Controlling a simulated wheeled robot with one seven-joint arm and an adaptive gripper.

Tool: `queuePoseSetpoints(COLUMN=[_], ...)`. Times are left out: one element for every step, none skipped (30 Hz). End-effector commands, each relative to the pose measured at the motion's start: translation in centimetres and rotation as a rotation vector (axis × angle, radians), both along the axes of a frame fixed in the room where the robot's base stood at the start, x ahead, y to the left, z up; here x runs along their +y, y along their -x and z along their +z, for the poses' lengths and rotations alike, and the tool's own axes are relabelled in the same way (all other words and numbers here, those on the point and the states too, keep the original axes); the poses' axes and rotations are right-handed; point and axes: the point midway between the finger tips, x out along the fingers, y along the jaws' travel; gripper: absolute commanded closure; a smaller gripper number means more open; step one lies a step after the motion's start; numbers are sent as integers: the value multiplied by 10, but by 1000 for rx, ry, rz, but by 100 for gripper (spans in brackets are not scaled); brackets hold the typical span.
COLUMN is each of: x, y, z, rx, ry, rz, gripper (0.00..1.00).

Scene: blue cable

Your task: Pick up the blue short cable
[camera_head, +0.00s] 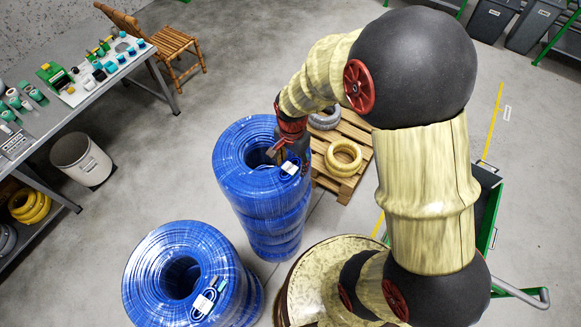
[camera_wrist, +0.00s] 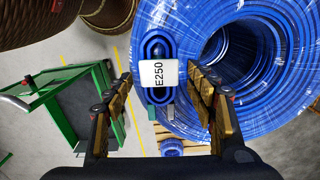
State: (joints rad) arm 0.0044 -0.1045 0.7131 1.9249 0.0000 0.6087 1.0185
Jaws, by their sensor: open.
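A short blue cable (camera_wrist: 158,74), coiled in a narrow loop with a white "E250" label and plugs at one end, lies on top of the rear stack of large blue coils (camera_head: 262,200). It also shows small in the head view (camera_head: 291,167), at the right rim of the stack. My gripper (camera_wrist: 159,82) is open, its two fingers on either side of the cable in the wrist view, with gaps on both sides. In the head view my gripper (camera_head: 285,152) is just above the stack's top. I cannot tell its exact height over the cable.
A second blue coil stack (camera_head: 165,250) stands front left, with another small labelled cable (camera_head: 206,302) on it. A pallet (camera_head: 350,183) with a pale coil (camera_head: 343,158) is behind right. A green cart (camera_wrist: 70,108), workbench (camera_head: 60,128), bin (camera_head: 82,160) and chair (camera_head: 165,42) stand around.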

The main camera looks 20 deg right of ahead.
Motion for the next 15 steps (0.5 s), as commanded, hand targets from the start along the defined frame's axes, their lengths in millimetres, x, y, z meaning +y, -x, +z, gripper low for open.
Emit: queuePoseSetpoints(x=[0, 0, 0, 0, 0, 0, 0, 0, 0, 0, 0, 0, 0, 0, 0], y=[0, 0, 0, 0, 0, 0, 0, 0, 0, 0, 0, 0, 0, 0, 0], z=[-1, -2, -2, -2, -2, -2, -2, -2, -2, -2, -2, -1, -1, -1, -1], rx=[0, 0, 0, -1, -1, -1, -1, -1, -1, -1, -1, -1, -1, -1, -1], ry=[0, 0, 0, -1, -1, -1, -1, -1, -1, -1, -1, -1, -1, -1, -1], rz=[0, 0, 0, 0, 1, 1, 1, 1, 1, 1, 1, 1, 1, 1, 1], gripper=[44, 44, 44, 44, 44, 44, 44, 46, 48, 50, 51, 54, 55, 57, 59])
